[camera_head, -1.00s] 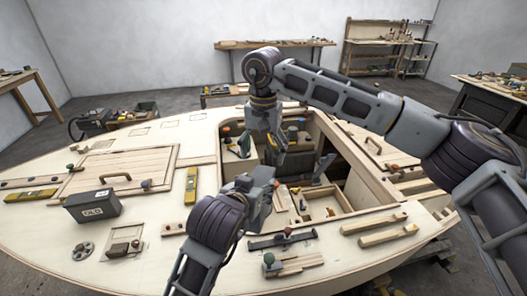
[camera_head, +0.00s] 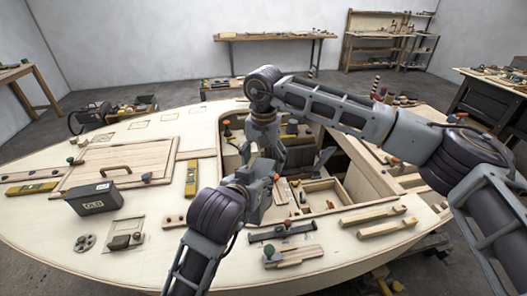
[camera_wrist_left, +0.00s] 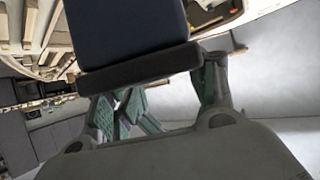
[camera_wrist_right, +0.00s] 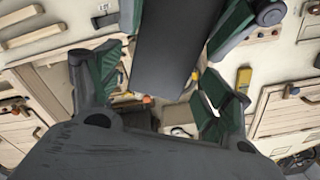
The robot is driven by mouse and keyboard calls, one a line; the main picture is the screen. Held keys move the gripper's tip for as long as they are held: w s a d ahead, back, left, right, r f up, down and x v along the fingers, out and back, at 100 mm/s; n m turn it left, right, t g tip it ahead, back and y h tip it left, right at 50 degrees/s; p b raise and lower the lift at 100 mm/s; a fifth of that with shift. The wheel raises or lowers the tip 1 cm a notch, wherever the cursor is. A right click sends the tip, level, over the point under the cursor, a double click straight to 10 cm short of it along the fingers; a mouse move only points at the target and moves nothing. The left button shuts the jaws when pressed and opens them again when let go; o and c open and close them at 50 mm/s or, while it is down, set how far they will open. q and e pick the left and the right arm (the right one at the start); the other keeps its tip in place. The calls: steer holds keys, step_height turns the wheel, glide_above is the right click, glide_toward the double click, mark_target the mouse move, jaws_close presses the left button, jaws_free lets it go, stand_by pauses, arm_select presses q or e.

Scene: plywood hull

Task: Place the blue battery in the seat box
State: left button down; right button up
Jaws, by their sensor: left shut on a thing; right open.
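The blue battery shows in the left wrist view as a dark blue block (camera_wrist_left: 128,32) with a black band at its near end. My left gripper (camera_wrist_left: 155,95) is shut on it. In the head view my left gripper (camera_head: 268,182) is over the hull opening and hides the battery. My right gripper (camera_head: 266,145) is just behind it, pointing down. In the right wrist view my right gripper (camera_wrist_right: 165,85) is open, with a dark slab (camera_wrist_right: 172,45) between its fingers, seemingly the same battery. I cannot tell whether they touch. Which part is the seat box is unclear.
A wooden divided tray (camera_head: 325,187) lies inside the hull opening. A dark box marked OLD (camera_head: 93,202) stands on the deck at left, near a yellow level (camera_head: 191,178) and a hatch lid (camera_head: 120,166). Wooden bars (camera_head: 372,215) and a clamp (camera_head: 283,232) lie on the near deck.

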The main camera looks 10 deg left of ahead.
arm_select(q)
steer(key=shift+r, duration=0.1)
arm_select(e)
steer(key=shift+f, duration=3.1)
steer(key=shift+c, duration=0.4)
steer(key=c, duration=1.2)
arm_select(q)
steer(key=shift+c, duration=2)
jaws_free()
arm_select(e)
steer(key=shift+c, duration=0.6)
arm_select(q)
steer(key=shift+r, duration=0.1)
step_height(320, 180, up, 10)
steer(key=shift+f, duration=0.2)
steer(key=shift+r, duration=0.1)
